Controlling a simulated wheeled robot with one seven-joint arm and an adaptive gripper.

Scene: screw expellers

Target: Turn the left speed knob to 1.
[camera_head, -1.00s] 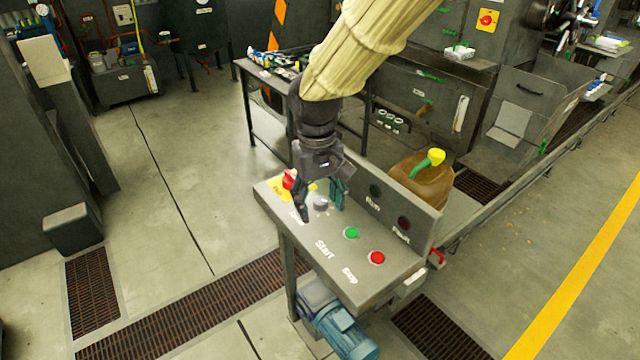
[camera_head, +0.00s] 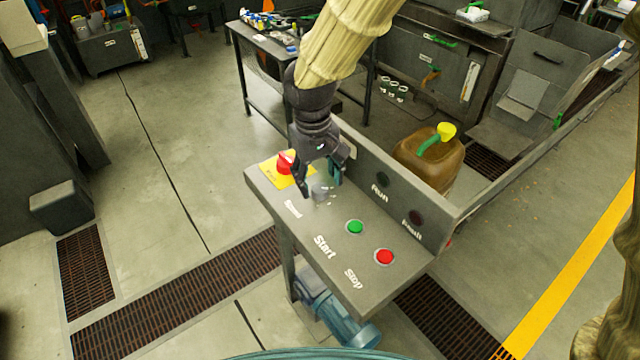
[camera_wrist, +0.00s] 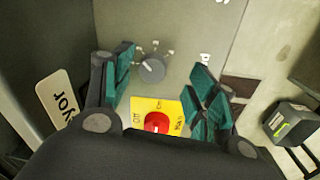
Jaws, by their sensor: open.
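The speed knob (camera_wrist: 152,70) is a small dark grey round knob on the grey control panel, with white scale marks around it in the wrist view. In the head view the knob (camera_head: 322,192) sits below my gripper (camera_head: 320,184), partly hidden by it. In the wrist view my gripper (camera_wrist: 163,75) is open, with its green fingers apart. The knob appears between them, closer to the left finger. I cannot tell whether a finger touches it, and its exact setting is too small to read.
A red rotary switch (camera_wrist: 157,123) on a yellow plate is close to the knob. A green Start button (camera_head: 355,227) and red Stop button (camera_head: 384,257) lie further along the panel. An upright plate with lamps (camera_head: 413,217) edges the panel's back.

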